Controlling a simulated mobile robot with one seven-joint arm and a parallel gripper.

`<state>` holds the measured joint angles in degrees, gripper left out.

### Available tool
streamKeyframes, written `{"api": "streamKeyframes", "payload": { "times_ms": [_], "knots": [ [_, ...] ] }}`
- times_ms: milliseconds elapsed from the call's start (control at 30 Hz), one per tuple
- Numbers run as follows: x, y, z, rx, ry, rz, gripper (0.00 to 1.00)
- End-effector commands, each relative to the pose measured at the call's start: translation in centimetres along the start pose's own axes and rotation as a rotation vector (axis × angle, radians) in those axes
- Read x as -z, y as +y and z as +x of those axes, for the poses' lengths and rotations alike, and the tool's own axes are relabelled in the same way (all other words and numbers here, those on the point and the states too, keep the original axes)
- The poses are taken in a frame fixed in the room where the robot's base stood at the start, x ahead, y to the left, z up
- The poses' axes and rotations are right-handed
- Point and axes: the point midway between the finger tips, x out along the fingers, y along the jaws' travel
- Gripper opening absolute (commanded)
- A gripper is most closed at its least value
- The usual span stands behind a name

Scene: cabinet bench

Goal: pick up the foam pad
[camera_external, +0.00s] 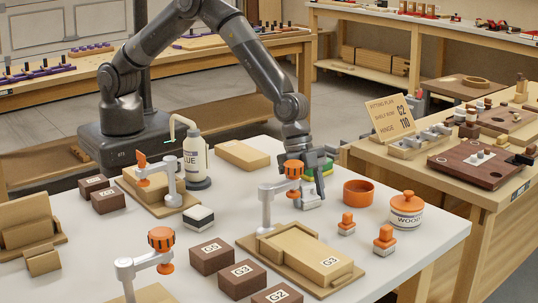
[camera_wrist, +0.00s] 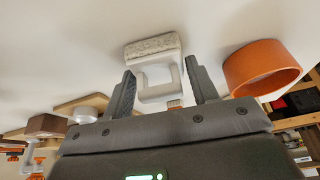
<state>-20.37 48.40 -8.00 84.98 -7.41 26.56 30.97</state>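My gripper (camera_external: 316,180) points down over the white bench top, near its back right. In the wrist view its two dark fingers (camera_wrist: 162,88) are apart. Between and just beyond them is a pale block with a speckled, foam-like face (camera_wrist: 153,47) and a white loop handle (camera_wrist: 157,94). It looks like the foam pad, but I cannot be sure. Gaps show between handle and fingers. In the external view this pale piece (camera_external: 309,202) sits under the fingers, partly hidden.
An orange ring-shaped bowl (camera_external: 358,193) stands close right of my gripper, also in the wrist view (camera_wrist: 262,68). An orange-topped clamp post (camera_external: 267,205) is close to its left. A wooden G3 box (camera_external: 305,257), orange-handled stamps (camera_external: 384,238) and a lidded jar (camera_external: 406,210) are nearby.

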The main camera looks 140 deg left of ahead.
Motion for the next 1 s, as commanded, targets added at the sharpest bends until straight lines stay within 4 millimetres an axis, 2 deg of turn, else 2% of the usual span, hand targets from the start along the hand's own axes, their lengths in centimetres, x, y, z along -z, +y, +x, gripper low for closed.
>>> {"api": "streamKeyframes", "payload": {
  "times_ms": [67, 300, 667, 833, 933, 1000],
  "knots": [
    [0.0, 0.0, 0.0, 0.0, 0.0, 0.0, 0.47],
    [0.0, 0.0, 0.0, 0.0, 0.0, 0.0, 0.27],
    [0.2, 0.0, -0.5, 0.001, 0.001, 0.0, 0.26],
    [1.0, 0.0, -2.3, 0.001, 0.003, 0.0, 0.26],
    [1.8, 0.0, -4.2, 0.002, 0.004, 0.001, 0.26],
    [1.8, 2.0, -5.0, -0.001, 0.001, 0.006, 0.26]
  ]
}}
